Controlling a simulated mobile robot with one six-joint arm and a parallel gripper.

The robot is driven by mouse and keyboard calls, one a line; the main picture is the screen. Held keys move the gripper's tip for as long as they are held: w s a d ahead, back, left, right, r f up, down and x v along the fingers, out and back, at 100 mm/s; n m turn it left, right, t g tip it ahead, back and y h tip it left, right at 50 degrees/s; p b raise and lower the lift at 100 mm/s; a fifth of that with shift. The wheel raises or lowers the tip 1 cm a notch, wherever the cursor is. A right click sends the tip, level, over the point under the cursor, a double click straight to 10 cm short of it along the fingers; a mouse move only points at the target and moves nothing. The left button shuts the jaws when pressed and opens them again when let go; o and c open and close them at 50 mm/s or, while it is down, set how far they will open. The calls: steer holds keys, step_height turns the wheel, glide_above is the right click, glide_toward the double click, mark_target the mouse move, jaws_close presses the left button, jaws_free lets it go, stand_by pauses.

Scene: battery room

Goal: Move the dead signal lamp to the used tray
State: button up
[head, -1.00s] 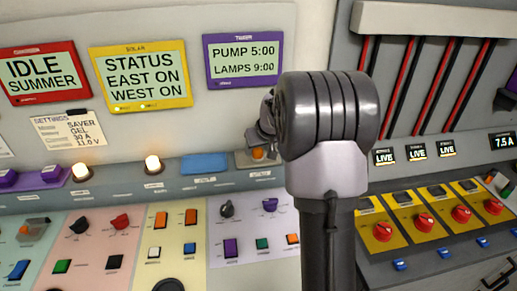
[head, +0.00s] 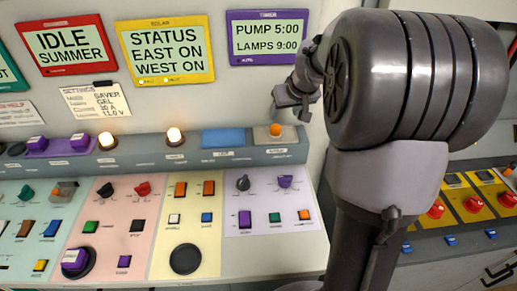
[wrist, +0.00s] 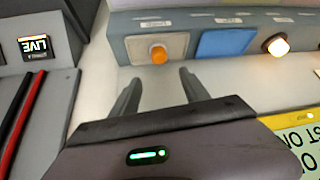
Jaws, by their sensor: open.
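An unlit orange lamp (head: 275,130) stands upright on a small beige tray (head: 261,138) at the right end of the grey ledge. A blue tray (head: 223,138) beside it is empty. Their labels are too small to read. My gripper (head: 292,103) is open and empty, above and in front of the lamp in the head view. In the wrist view, its spread fingers (wrist: 158,80) point toward the orange lamp (wrist: 158,56) on the beige tray (wrist: 178,42), apart from it. The empty blue tray (wrist: 226,42) lies to its right there.
Two lit lamps (head: 174,136) (head: 107,141) stand farther left on the ledge. A purple holder (head: 60,150) with purple caps is at the far left. Switch panels slope below the ledge; screens hang above. Red knobs (head: 507,199) are at right, beyond my arm.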

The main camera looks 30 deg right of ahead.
steer(key=s+a+r+y, duration=0.1)
steer(key=s+a+r, duration=0.1)
steer(key=s+a, duration=0.55)
steer(key=s+a+r+y, duration=0.15)
steer(key=s+a, duration=0.25)
steer(key=a, duration=0.6)
steer(key=s+a+r, duration=0.2)
steer(key=s+a, duration=0.3)
steer(key=a, duration=0.4)
steer(key=s+a+f+m+y+b, duration=0.1)
steer(key=s+a+f+b, duration=0.2)
steer(key=s+f, duration=0.3)
steer(key=s, duration=0.2)
steer(key=shift+s+a+f+g+b, duration=0.15)
steer(key=shift+s+a+g+b, duration=0.1)
steer(key=shift+s+g+b, duration=0.1)
steer(key=shift+c, duration=0.4)
